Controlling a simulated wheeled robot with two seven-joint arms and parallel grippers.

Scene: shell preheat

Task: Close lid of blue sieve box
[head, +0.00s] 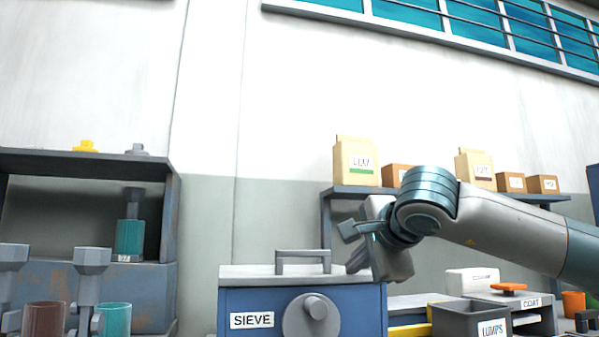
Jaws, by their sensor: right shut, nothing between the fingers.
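The blue sieve box (255,300) stands at the bottom centre of the head view, with a SIEVE label and a round grey knob on its front. Its grey lid (245,272) with a bar handle lies flat across the top and looks closed. My right gripper (352,248) is at the right end of the lid, close to the handle. I cannot tell whether it touches the lid. It is shut and empty. My left gripper is not in view.
A grey LUMPS bin (470,318) and a COAT box (535,312) stand to the right. A wall shelf (350,191) holds bags and cartons behind my right arm. A dark rack (90,160) with a teal cup (130,238) stands at the left.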

